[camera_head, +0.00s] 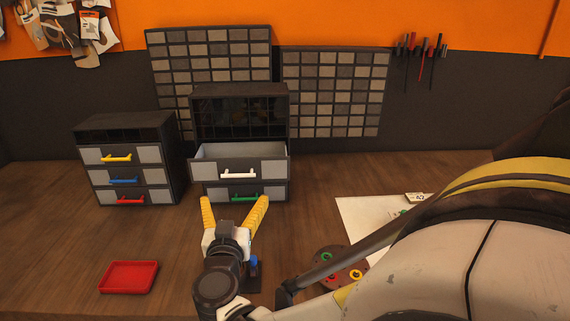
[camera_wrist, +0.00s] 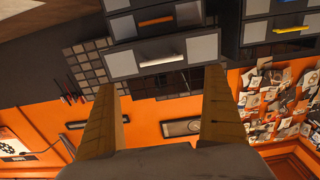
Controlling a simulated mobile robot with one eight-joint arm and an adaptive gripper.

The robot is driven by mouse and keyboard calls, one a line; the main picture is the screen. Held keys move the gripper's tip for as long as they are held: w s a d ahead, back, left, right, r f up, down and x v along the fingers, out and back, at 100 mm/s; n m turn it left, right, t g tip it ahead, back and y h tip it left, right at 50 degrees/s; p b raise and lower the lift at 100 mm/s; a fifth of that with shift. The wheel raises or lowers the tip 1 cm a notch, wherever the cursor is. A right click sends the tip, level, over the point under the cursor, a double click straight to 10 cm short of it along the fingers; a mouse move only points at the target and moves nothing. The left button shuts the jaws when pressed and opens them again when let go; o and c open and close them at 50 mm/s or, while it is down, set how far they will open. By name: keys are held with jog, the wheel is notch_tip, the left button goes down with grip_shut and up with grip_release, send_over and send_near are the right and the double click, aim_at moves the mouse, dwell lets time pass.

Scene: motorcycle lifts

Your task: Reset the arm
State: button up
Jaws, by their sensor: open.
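My gripper (camera_head: 234,212) is open and empty, with its two yellow fingers spread apart. In the head view it is above the wooden workbench, in front of the middle drawer cabinet (camera_head: 240,178). That cabinet has a drawer with a white handle (camera_head: 238,174) that is pulled out, and a drawer with a green handle (camera_head: 245,197) below it. In the wrist view the picture is upside down, and the two fingers (camera_wrist: 163,115) frame the white handle (camera_wrist: 161,60) from a distance. Nothing is between the fingers.
A second cabinet (camera_head: 127,119) with yellow, blue and red handles stands at left. A red tray (camera_head: 129,277) lies at the front left. A round dark holder with coloured rings (camera_head: 327,256) and a pale sheet (camera_head: 355,216) lie at right, near a large motorcycle part (camera_head: 480,260).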

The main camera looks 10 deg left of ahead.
jog(key=w+d+m+g+h, duration=0.1)
jog(key=d+m+g+h, duration=0.35)
jog(key=d, duration=2.25)
jog(key=s+d+f+n+g+h, duration=0.1)
jog(key=s+d+f+g+h, duration=0.2)
jog(key=s+d, duration=0.8)
jog(key=s+d+f+g+y, duration=0.2)
jog(key=s+d+g+y, duration=0.1)
jog(key=s, duration=0.5)
jog(key=shift+s+d+f+n, duration=0.15)
jog(key=shift+d+f+n, duration=0.05)
jog(key=shift+f+n, duration=0.15)
jog(key=shift+y, duration=0.25)
